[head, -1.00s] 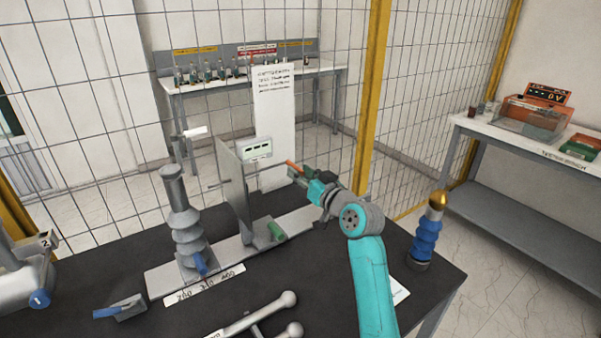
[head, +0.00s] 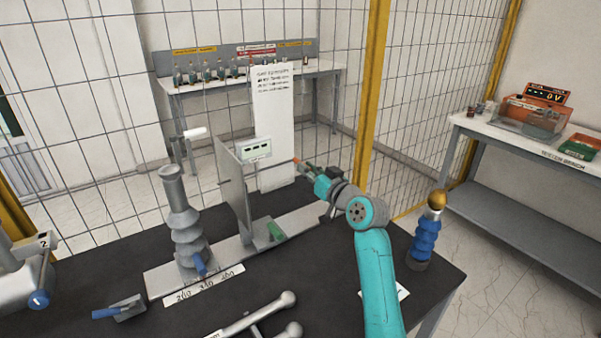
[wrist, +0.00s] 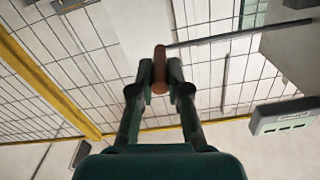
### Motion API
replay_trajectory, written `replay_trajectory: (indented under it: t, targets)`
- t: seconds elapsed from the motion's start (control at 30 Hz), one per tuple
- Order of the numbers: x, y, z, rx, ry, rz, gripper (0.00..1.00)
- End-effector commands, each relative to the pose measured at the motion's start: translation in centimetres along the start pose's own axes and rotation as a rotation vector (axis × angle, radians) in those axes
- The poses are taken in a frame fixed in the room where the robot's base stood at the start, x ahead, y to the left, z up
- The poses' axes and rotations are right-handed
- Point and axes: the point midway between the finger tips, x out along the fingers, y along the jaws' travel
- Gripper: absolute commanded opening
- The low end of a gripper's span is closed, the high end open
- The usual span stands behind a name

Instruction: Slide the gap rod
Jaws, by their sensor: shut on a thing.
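The gap rod (wrist: 235,35) is a thin grey rod with an orange-brown handle (wrist: 160,70) at its end. The handle's orange tip (head: 296,161) also shows in the head view, right of the upright grey plate (head: 234,195). In the wrist view the rod runs from the handle to a grey block-like surface at upper right. My gripper (head: 304,168) is shut on the handle, with one finger on each side in the wrist view (wrist: 160,78).
A small display box (head: 255,150) is behind the plate. A blue post with a gold top (head: 426,235) stands at right. Metal rods (head: 255,317) lie in front.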

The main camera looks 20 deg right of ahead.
Motion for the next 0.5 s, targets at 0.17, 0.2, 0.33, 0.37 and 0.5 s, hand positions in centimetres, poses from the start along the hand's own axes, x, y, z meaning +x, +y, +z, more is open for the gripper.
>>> replay_trajectory:
  t: [0.17, 0.2, 0.33, 0.37, 0.5]
  targets:
    - [0.0, 2.7, -0.5, 0.001, -0.001, 0.002, 0.00]
    - [0.0, 2.9, -0.5, 0.001, -0.001, 0.001, 0.00]
    - [0.0, 3.0, -0.6, 0.001, -0.001, 0.000, 0.00]
    - [0.0, 3.0, -0.6, 0.000, -0.001, 0.000, 0.00]
    - [0.0, 3.0, -0.6, 0.001, -0.001, 0.000, 0.21]
